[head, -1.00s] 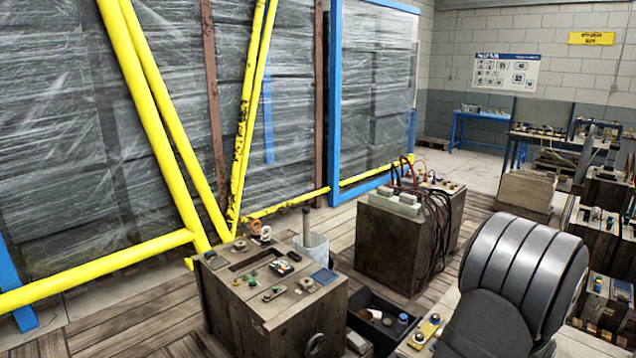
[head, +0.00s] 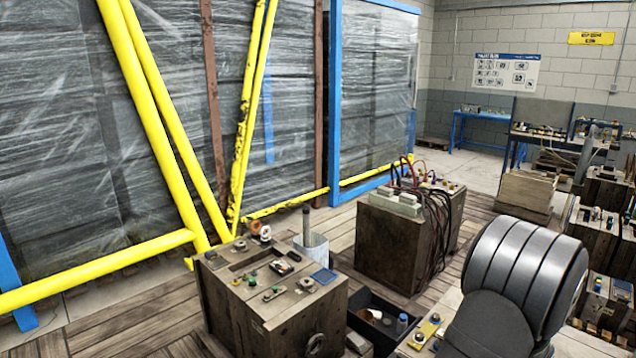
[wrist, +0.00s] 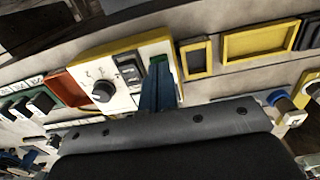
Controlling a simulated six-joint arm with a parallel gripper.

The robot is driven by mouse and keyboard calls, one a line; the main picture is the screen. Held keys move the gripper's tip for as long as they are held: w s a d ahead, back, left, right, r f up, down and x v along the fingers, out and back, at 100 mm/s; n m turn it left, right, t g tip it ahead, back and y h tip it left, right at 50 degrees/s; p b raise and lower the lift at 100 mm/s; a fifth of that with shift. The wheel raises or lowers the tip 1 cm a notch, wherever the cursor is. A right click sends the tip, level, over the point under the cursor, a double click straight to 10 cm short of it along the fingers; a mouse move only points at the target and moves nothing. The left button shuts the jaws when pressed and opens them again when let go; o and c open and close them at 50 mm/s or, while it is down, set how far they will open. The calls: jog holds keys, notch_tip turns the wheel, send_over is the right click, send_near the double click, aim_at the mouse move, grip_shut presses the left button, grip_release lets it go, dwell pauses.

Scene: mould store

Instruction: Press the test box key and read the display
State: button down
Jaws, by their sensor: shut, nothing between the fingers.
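In the wrist view, a white-faced box with a yellow edge (wrist: 125,95), which looks like the test box, is set in a pale panel. It has a black round knob (wrist: 102,91) and a small dark window (wrist: 130,70), perhaps the display; I can read nothing on it. A green key (wrist: 158,60) shows at its right side. My gripper (wrist: 159,72) has its blue fingers together and empty, with the tips at the green key. I cannot tell whether they touch it. The fingers hide part of the box face. The head view does not show the gripper.
In the wrist view, yellow frames (wrist: 260,42) lie right of the box, with a red-brown block (wrist: 68,88) and black switches (wrist: 40,104) left. In the head view, a wooden crate (head: 270,318) with small parts, a black bin (head: 365,302) and yellow rails (head: 150,110) stand left of my arm.

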jog(key=shift+f, duration=0.3)
jog(key=shift+r, duration=3.55)
jog(key=shift+f, duration=0.1)
notch_tip(320, 180, down, 7)
jog(key=shift+r, duration=0.2)
